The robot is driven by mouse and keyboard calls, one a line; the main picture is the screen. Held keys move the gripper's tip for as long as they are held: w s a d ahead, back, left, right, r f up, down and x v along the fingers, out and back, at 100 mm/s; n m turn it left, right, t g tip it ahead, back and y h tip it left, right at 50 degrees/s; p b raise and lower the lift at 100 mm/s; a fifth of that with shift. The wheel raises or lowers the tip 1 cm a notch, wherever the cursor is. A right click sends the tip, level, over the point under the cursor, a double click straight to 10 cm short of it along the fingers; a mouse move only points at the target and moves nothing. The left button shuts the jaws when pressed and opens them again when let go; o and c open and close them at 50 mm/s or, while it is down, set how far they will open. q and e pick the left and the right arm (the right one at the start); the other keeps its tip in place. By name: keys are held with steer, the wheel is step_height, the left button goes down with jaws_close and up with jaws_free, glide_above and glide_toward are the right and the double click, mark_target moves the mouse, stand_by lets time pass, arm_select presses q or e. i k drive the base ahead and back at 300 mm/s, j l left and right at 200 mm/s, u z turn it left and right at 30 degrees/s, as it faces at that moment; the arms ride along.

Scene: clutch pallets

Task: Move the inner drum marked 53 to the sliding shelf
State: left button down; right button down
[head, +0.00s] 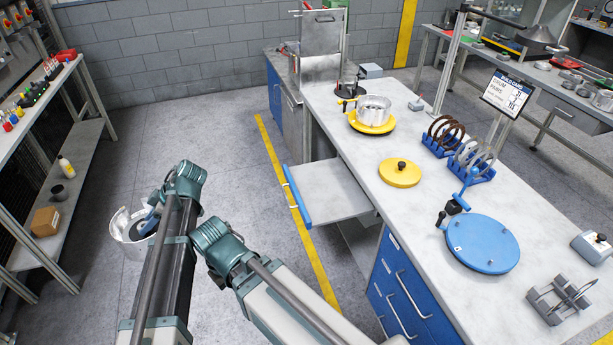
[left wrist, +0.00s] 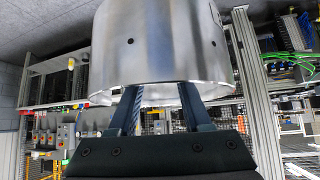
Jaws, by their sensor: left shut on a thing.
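My left gripper (head: 149,217) is shut on a silvery metal drum (head: 122,224) and holds it off to the left, over the open floor. In the left wrist view the drum (left wrist: 160,45) fills the upper middle, with the two fingers (left wrist: 159,100) at its lower rim. A dark mark shows at the drum's right edge, but I cannot read it. The sliding shelf (head: 322,188) is a pale board with a blue front edge, pulled out from the bench's left side and empty. My right gripper is not in view.
On the bench (head: 440,215), another silvery drum (head: 374,109) sits on a yellow round plate (head: 370,125). A yellow lid (head: 399,173), ring racks and a blue disc (head: 483,243) stand nearby. Floor (head: 235,185) between drum and shelf is clear.

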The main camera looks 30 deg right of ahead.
mark_target(324, 186)
steer(key=i+z, duration=0.35)
steer(key=i, duration=0.25)
steer(key=i+j+z, duration=0.1)
steer(key=i+z, duration=0.25)
steer(key=i, duration=0.25)
steer(key=z, duration=1.35)
